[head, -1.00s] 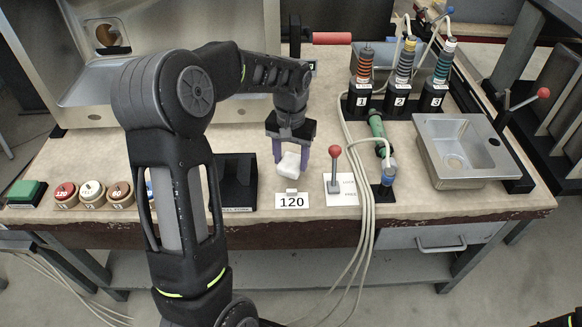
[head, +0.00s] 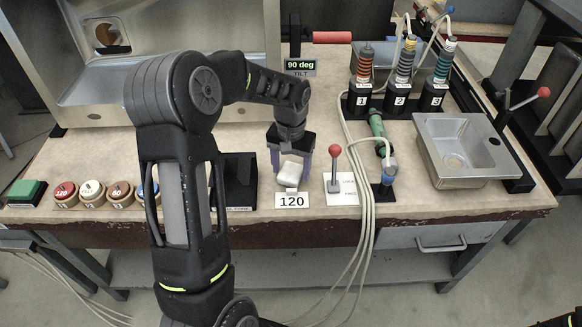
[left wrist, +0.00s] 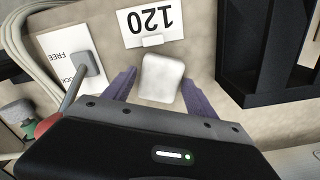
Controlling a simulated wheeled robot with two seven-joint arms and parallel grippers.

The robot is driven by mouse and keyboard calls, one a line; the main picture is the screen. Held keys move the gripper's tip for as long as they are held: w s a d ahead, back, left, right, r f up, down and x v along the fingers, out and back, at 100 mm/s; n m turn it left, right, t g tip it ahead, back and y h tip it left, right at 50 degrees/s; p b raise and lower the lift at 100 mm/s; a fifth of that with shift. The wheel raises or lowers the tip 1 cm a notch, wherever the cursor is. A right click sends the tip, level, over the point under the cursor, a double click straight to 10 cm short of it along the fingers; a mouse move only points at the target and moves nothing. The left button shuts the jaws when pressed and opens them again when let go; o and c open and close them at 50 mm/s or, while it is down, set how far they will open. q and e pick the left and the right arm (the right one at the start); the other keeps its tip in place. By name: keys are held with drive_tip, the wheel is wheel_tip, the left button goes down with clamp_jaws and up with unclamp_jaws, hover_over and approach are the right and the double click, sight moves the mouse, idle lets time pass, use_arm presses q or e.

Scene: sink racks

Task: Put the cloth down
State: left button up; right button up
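The cloth, a small white folded block (head: 289,175), lies on the bench top just behind the "120" card (head: 292,200). It also shows in the left wrist view (left wrist: 161,78), between the purple fingers. My left gripper (head: 291,168) is open above and around the cloth, pointing down. In the left wrist view a gap shows between the cloth and each finger of the left gripper (left wrist: 158,82).
A black holder (head: 240,183) stands left of the cloth. A red-knobbed lever (head: 335,168) on a white plate and several hoses (head: 365,215) stand to the right. A steel sink (head: 465,150) is further right. Round labelled buttons (head: 92,194) line the left front.

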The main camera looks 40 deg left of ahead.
sight(291, 171)
use_arm(q)
drive_tip(key=shift+o, duration=0.7)
wheel_tip(291, 171, up, 12)
drive_tip(key=shift+r, duration=0.15)
idle(0.8)
